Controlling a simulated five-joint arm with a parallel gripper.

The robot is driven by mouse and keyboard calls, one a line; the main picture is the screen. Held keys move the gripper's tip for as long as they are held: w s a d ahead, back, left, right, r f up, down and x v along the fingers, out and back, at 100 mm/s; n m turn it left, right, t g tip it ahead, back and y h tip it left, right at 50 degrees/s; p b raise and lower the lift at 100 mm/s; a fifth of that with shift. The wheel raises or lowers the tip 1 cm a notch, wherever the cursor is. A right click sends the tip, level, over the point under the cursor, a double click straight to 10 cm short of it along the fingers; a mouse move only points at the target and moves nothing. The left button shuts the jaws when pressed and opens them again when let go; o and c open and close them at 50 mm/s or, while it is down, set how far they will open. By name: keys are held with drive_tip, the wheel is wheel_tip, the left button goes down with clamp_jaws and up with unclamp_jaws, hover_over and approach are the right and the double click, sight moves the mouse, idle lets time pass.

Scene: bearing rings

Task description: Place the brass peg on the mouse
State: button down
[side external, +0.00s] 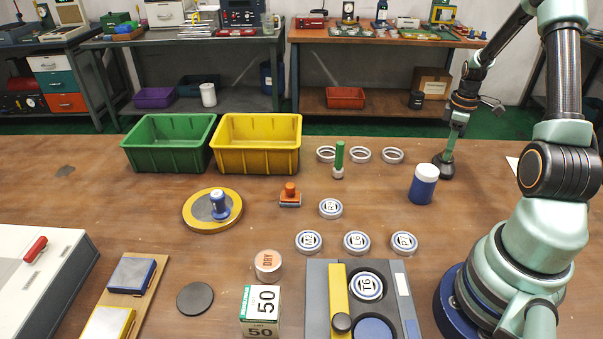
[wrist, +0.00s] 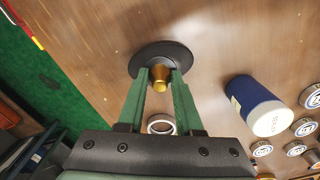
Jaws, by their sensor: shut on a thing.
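The brass peg (wrist: 161,78) shows in the wrist view between my green fingertips, over a round black base (wrist: 150,56). My gripper (wrist: 160,82) is shut on the peg. In the side view my gripper (side external: 448,156) points down at the black base (side external: 436,173), which lies on the table right of the white rings. The peg itself is hard to make out there, and I cannot tell whether it is clear of the base. I cannot make out a mouse in either view.
A blue jar with a white lid (side external: 425,184) stands just in front of my gripper. Green (side external: 169,150) and yellow (side external: 257,152) bins stand farther left. Several labelled bearing rings (side external: 357,242) lie nearer the front.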

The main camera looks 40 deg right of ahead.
drive_tip(key=shift+f, duration=0.1)
drive_tip(key=c, duration=0.6)
unclamp_jaws()
wheel_tip(320, 180, up, 12)
drive_tip(key=w+a+r, duration=0.5)
drive_tip(key=a, duration=0.4)
drive_tip(key=shift+s+a+r+m+t, duration=0.4)
drive_tip(key=shift+a+r+m+t, duration=0.4)
drive_tip(key=shift+a, duration=3.55)
drive_tip(key=shift+s+a+r+m+t, duration=0.4)
drive_tip(key=shift+a+t, duration=0.6)
drive_tip(key=shift+a, duration=3.3)
drive_tip(key=shift+s+a+r+m+t, duration=0.35)
drive_tip(key=shift+a+r+m+t, duration=0.45)
drive_tip(key=shift+a, duration=3.55)
